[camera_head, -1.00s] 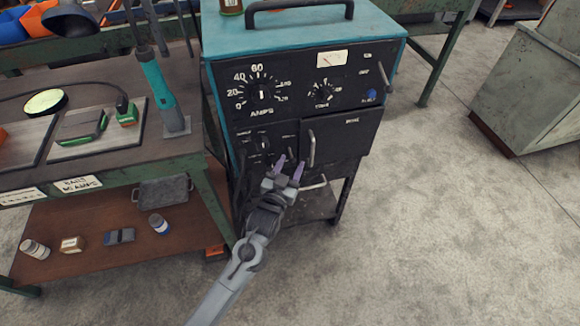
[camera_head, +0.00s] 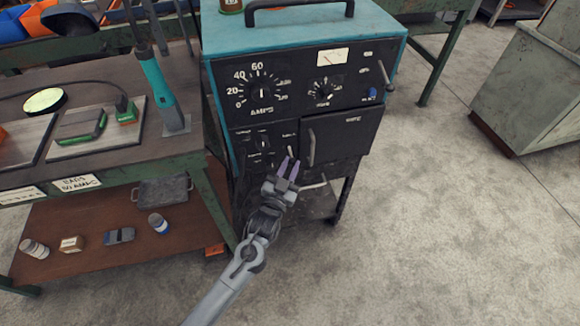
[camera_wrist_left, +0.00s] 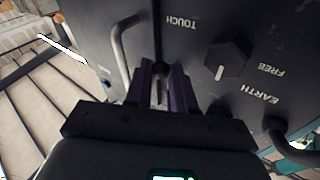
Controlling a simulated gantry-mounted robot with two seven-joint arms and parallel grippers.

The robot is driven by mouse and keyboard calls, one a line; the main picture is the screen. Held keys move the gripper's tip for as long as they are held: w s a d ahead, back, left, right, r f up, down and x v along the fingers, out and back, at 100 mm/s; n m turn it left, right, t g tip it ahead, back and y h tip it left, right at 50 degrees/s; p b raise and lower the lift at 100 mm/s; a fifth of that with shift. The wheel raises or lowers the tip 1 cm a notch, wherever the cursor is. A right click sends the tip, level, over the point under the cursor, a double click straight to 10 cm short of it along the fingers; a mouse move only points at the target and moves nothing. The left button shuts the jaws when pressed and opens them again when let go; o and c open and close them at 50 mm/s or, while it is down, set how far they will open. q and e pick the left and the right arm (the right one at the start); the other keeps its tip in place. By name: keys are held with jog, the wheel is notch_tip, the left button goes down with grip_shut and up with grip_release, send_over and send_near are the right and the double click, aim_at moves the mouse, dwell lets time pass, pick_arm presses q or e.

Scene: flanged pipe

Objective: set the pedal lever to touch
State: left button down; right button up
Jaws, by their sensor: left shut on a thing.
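The pedal lever is a small light lever (camera_head: 291,151) on the lower black panel of the teal welding machine (camera_head: 230,38). In the left wrist view the lever (camera_wrist_left: 158,92) stands between the two purple fingers, near the word TOUCH. My left gripper (camera_head: 289,168) has its fingers closed together at the panel, and it also shows in the left wrist view (camera_wrist_left: 159,88). It is shut on the lever. The fingers hide part of the lever, so its exact setting is hard to tell. My right gripper is out of view.
A black knob (camera_wrist_left: 228,60) sits beside the lever near the words FREE and EARTH. A metal door handle (camera_head: 311,148) stands out just right of the fingers. A workbench (camera_head: 200,165) is close on the left.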

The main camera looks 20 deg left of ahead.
pick_arm(q)
jog(key=c, duration=1)
grip_release()
jog(key=shift+o, duration=0.2)
jog(key=shift+s, duration=0.1)
jog(key=s+f+p, duration=0.1)
jog(key=s+p, duration=0.2)
jog(key=s, duration=0.7)
jog(key=shift+s+f, duration=0.25)
jog(key=shift+s, duration=0.05)
